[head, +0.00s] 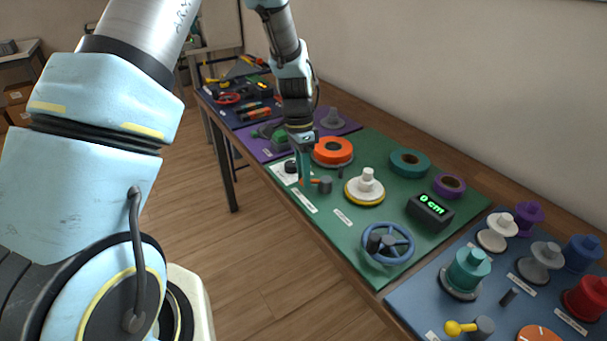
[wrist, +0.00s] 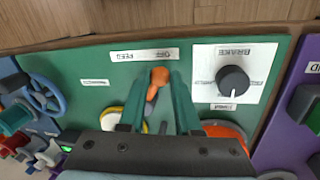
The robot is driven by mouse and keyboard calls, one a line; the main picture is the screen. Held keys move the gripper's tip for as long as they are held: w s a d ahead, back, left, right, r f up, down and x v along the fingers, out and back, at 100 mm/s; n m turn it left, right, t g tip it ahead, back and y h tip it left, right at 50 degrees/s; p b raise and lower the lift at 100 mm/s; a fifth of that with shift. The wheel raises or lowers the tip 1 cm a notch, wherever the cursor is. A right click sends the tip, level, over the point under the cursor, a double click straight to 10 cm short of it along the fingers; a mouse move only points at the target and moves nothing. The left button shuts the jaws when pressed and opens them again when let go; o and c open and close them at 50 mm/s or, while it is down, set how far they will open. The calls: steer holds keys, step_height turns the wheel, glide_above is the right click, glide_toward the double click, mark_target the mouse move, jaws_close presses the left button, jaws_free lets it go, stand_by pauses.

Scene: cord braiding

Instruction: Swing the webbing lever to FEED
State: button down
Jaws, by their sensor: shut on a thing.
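The webbing lever has an orange knob and arm (wrist: 157,82), and in the head view a grey hub (head: 325,185) shows beside the fingers. My gripper (head: 305,180) reaches down to it at the front edge of the green mat. In the wrist view my two teal fingers (wrist: 160,95) stand on either side of the orange knob and are shut on it. The white OFF/FEED label plate (wrist: 144,55) lies just beyond the knob, its lettering upside down. The knob is near the plate's right half in that view. The lever's lower part is partly hidden by my gripper.
A BRAKE dial (wrist: 233,80) on a white card is close to the lever. An orange roll (head: 333,151), a white-and-yellow spool (head: 365,186), a blue handwheel (head: 388,243) and a display reading 0 cm (head: 430,209) stand around it. The table's front edge is near.

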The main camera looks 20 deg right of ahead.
steer(key=n, duration=0.1)
steer(key=s+n+b, duration=0.1)
steer(key=n, duration=0.1)
steer(key=shift+s+a+h, duration=0.25)
steer(key=shift+h, duration=0.05)
steer(key=s+n, duration=0.1)
steer(key=n, duration=0.1)
steer(key=shift+s+n, duration=0.2)
steer(key=shift+n, duration=0.2)
steer(key=s+n, duration=0.1)
steer(key=n+h+b, duration=0.1)
steer(key=n, duration=0.1)
steer(key=shift+s+d+n+t, duration=0.2)
steer(key=shift+s+n+t, duration=0.1)
steer(key=shift+s, duration=0.05)
steer(key=shift+s+d+n+t, duration=0.2)
steer(key=shift+s+n, duration=0.15)
steer(key=shift+n, duration=0.5)
steer(key=shift+s+d+n+t, duration=0.1)
steer(key=shift+s+d+n, duration=0.2)
steer(key=shift+n, duration=0.55)
steer(key=shift+s, duration=0.1)
steer(key=c, duration=0.6)
jaws_free()
steer(key=shift+c, duration=0.2)
steer(key=shift+r, duration=0.1)
